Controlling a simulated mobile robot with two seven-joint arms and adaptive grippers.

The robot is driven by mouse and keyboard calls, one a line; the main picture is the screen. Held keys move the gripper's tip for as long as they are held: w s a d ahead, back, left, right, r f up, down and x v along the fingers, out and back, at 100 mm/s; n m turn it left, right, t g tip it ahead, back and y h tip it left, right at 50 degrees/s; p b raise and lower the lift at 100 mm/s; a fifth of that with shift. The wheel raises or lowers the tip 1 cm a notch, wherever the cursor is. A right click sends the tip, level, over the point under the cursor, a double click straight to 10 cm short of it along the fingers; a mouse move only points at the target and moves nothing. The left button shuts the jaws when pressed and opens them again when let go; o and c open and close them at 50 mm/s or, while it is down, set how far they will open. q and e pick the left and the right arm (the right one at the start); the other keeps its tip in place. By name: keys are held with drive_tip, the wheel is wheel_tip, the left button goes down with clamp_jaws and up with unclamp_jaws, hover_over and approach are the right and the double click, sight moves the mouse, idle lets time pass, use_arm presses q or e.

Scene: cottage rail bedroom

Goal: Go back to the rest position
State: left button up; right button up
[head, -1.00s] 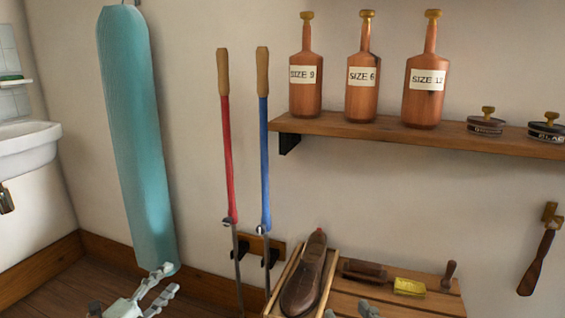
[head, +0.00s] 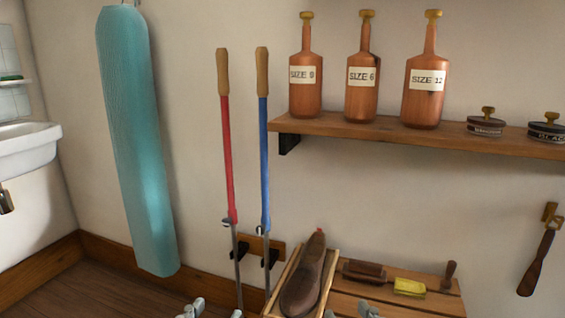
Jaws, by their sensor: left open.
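My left gripper (head: 214,311) shows only as pale fingertips at the bottom edge, left of the wooden box. Its tips are apart with nothing between them. My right gripper (head: 348,311) also shows only as fingertips at the bottom edge, in front of the box and bench. Its tips are apart, and I see nothing held between them. The rest of both grippers is out of view below.
A dark shoe (head: 303,280) lies in a wooden box on a slatted bench (head: 440,302) with brushes and a yellow item. Red (head: 227,160) and blue (head: 264,160) handled rods stand by the wall. A bottle shelf (head: 400,135) and ironing board (head: 140,150) are behind.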

use_arm(q)
drive_tip(key=s+a+f+n+g+y+p, duration=0.1)
drive_tip(key=a+f+g+y+p, duration=0.15)
drive_tip(key=f, duration=0.45)
drive_tip(key=s+a+f+g+y+p, duration=0.1)
drive_tip(key=a+f+g+p, duration=0.25)
drive_tip(key=f, duration=0.35)
use_arm(e)
drive_tip(key=s+d+f+g+h, duration=0.1)
drive_tip(key=d+f+g+h, duration=0.15)
drive_tip(key=f, duration=0.45)
drive_tip(key=s+d+f+g+h, duration=0.1)
drive_tip(key=d+f+g, duration=0.3)
drive_tip(key=f, duration=0.3)
use_arm(q)
drive_tip(key=s+a+f+n+g+y+p, duration=0.1)
drive_tip(key=s+a+f+g+y+p, duration=0.1)
drive_tip(key=s+a+f+g, duration=0.5)
drive_tip(key=s+a+f+p, duration=0.1)
drive_tip(key=s+a+f, duration=0.2)
drive_tip(key=s+f, duration=0.1)
use_arm(e)
drive_tip(key=s+d+f+m+g+h, duration=0.2)
drive_tip(key=s+d+f+g, duration=0.4)
drive_tip(key=s+d+f, duration=0.3)
wheel_tip(320, 180, down, 2)
drive_tip(key=shift+s+d+f+g, duration=0.25)
drive_tip(key=shift+s+d+g, duration=0.15)
drive_tip(key=shift+s, duration=0.3)
